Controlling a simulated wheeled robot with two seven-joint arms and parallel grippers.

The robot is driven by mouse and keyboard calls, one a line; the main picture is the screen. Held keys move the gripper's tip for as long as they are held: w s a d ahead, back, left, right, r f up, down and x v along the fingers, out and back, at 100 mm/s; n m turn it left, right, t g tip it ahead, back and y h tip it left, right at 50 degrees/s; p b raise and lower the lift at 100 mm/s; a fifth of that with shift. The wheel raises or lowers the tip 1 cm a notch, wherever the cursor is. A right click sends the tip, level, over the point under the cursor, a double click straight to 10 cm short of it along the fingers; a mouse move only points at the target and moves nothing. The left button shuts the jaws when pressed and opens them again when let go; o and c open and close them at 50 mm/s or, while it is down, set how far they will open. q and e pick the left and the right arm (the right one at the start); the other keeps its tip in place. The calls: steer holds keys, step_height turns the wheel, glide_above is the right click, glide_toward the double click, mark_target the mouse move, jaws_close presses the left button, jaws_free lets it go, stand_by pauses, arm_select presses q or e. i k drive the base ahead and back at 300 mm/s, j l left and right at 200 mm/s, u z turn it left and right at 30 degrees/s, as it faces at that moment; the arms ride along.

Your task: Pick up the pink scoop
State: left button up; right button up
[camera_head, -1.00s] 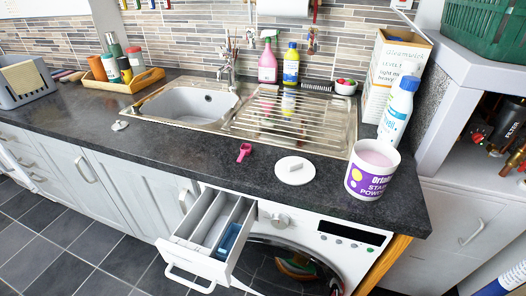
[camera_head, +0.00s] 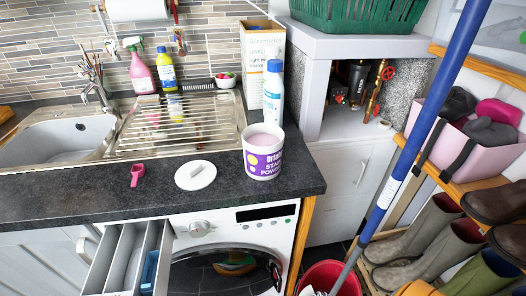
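The pink scoop (camera_head: 137,174) lies on the dark countertop (camera_head: 60,197), in front of the sink's metal drainer (camera_head: 180,124). A round white lid (camera_head: 195,175) with a raised grip lies to its right. A white and purple tub of stain powder (camera_head: 263,152) stands open further right, with pale pink powder inside. The scoop lies apart from both. Neither of my grippers shows in the head view.
The washing machine's detergent drawer (camera_head: 128,262) is pulled out below the counter edge. A blue pole (camera_head: 425,120) crosses the right side, above a red bucket (camera_head: 330,278). A boot rack stands at right. A blue and white bottle (camera_head: 274,93) stands behind the tub.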

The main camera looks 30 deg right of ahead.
mark_target(137, 177)
steer(key=i+j+z, duration=0.2)
steer(key=j, duration=0.85)
steer(key=j+z, duration=0.15)
steer(key=j, duration=0.9)
